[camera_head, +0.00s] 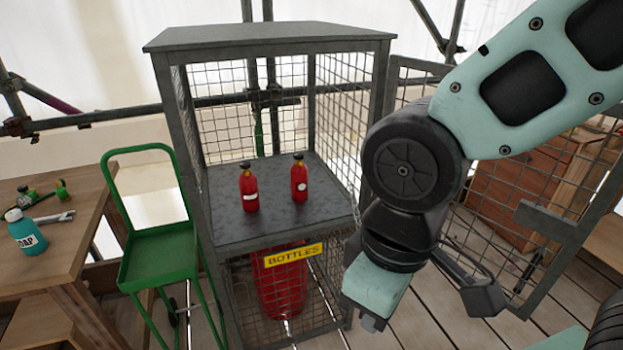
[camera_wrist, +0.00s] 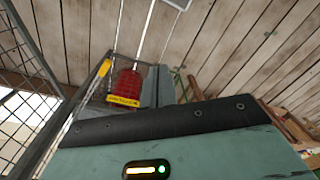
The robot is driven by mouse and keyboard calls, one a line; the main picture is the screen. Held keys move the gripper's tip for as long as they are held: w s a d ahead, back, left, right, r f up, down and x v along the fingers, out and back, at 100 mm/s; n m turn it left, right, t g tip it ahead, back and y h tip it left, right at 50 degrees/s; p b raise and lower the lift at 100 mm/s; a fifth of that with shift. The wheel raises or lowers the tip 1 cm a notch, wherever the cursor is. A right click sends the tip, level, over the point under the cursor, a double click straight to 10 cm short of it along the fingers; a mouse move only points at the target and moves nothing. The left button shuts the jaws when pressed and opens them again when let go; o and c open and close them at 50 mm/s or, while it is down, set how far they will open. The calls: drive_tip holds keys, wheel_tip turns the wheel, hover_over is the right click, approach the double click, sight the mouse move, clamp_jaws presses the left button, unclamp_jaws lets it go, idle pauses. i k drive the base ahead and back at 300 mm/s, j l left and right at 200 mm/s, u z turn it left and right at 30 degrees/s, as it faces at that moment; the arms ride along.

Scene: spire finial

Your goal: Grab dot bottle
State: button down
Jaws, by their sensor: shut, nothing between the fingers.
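Two red bottles with black caps stand upright on the cage's grey shelf in the head view. The right bottle (camera_head: 299,179) has a round white dot on its front. The left bottle (camera_head: 248,188) has a white band-shaped label. My gripper (camera_head: 370,322) hangs to the right of the cage and lower than the shelf, apart from both bottles. In the wrist view its fingers (camera_wrist: 158,86) are together and empty. Neither shelf bottle can be made out in the wrist view.
The mesh cage (camera_head: 270,40) has an open front, with its door (camera_head: 500,210) swung out right. A yellow BOTTLES sign (camera_head: 293,254) is on the shelf's front edge; a large red container (camera_head: 280,285) stands below. A green trolley (camera_head: 158,250) and wooden bench (camera_head: 75,250) are left.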

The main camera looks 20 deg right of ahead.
sight(299, 173)
drive_tip(key=i+j+z, duration=0.3)
drive_tip(key=j, duration=0.3)
drive_tip(key=i+j+z, duration=0.35)
drive_tip(key=j, duration=0.35)
drive_tip(key=i+j+z, duration=0.15)
drive_tip(key=j, duration=0.25)
drive_tip(key=i+j+z, duration=0.15)
drive_tip(key=j, duration=0.2)
drive_tip(key=i+j, duration=0.1)
drive_tip(key=j, duration=0.15)
